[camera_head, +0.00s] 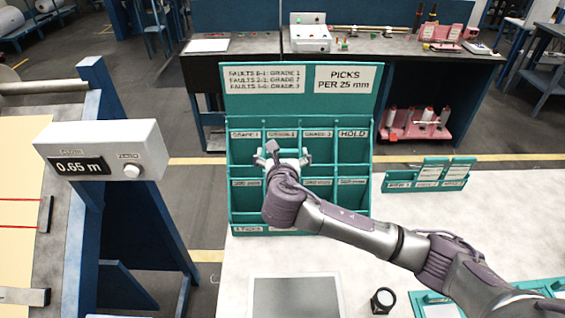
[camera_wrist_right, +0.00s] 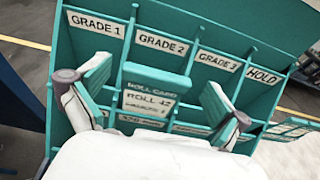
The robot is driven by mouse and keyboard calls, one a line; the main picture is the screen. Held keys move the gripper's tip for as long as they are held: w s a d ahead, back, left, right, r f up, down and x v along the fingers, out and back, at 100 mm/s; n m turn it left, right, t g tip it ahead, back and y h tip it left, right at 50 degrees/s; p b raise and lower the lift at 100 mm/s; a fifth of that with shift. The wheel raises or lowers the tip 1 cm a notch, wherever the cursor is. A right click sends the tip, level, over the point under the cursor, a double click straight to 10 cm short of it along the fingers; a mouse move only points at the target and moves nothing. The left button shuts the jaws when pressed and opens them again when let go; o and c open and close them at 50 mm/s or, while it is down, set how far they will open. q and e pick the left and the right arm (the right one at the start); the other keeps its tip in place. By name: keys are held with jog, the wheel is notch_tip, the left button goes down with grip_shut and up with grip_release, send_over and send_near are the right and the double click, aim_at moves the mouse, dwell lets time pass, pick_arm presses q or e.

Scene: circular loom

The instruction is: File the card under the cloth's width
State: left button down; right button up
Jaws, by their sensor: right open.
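A teal card with a white label reading "ROLL CARD, ROLL 42" (camera_wrist_right: 149,100) stands in the rack's second column, below the GRADE 2 label. A pocket label, seemingly "320 mm" (camera_wrist_right: 138,121), shows just under it. The teal rack (camera_head: 298,108) stands upright on the pale table. My right gripper (camera_head: 288,156) is at the rack and open, its two fingers (camera_wrist_right: 155,88) apart on either side of the card. I see no contact with the card. A box (camera_head: 100,150) reads 0.65 m. My left gripper is out of view.
The rack's upper pockets read GRADE 1, 2, 3 and HOLD; lower labels are mostly too small to read. A small teal holder with cards (camera_head: 428,175) stands right of the rack.

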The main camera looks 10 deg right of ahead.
jog(key=v, duration=1.1)
jog(key=shift+f, duration=0.1)
